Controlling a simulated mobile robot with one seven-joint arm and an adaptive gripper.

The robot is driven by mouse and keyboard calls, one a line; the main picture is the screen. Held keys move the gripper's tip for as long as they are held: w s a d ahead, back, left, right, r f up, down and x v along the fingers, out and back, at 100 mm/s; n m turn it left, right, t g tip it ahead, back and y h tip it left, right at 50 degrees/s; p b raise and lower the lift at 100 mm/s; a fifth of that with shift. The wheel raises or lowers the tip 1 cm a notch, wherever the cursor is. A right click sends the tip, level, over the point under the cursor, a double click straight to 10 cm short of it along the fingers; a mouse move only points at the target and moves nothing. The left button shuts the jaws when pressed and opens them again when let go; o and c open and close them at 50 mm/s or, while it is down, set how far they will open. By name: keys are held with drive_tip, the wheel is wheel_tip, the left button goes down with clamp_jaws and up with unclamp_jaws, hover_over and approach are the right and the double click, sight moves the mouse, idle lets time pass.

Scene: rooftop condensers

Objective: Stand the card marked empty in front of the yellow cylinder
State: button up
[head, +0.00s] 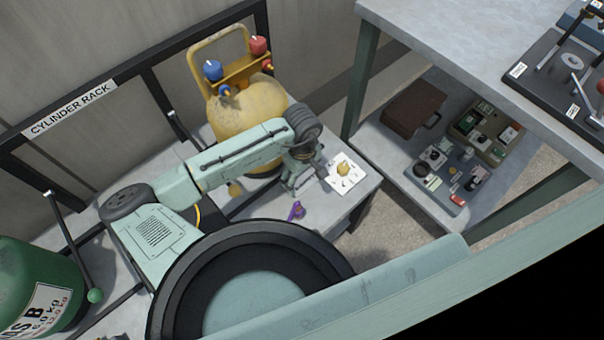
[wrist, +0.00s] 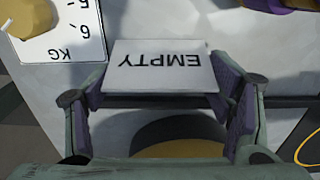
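The yellow cylinder (head: 245,108) stands upright against the rack, with a blue and a red valve on top. My gripper (head: 303,182) is low at its front right, over the grey platform. In the wrist view the card marked EMPTY (wrist: 160,66) lies between the two finger pads of my gripper (wrist: 165,92), its lettering upside down. The pads meet its left and right edges, so the gripper looks shut on it. I cannot tell whether the card touches the surface. In the head view my gripper and arm hide the card and part of the cylinder's lower front.
A white scale sheet (head: 350,184) with a brass piece (head: 343,168) on it lies right of my gripper. A purple object (head: 296,211) lies nearer. A green cylinder (head: 35,282) stands at the left. A workbench (head: 450,35) with a loaded lower shelf is at the right.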

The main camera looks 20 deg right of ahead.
sight(302, 174)
drive_tip(key=o, duration=0.4)
drive_tip(key=shift+o, duration=0.2)
wheel_tip(302, 174, up, 12)
drive_tip(key=shift+r+b, duration=0.15)
drive_tip(key=shift+b, duration=0.15)
idle(0.7)
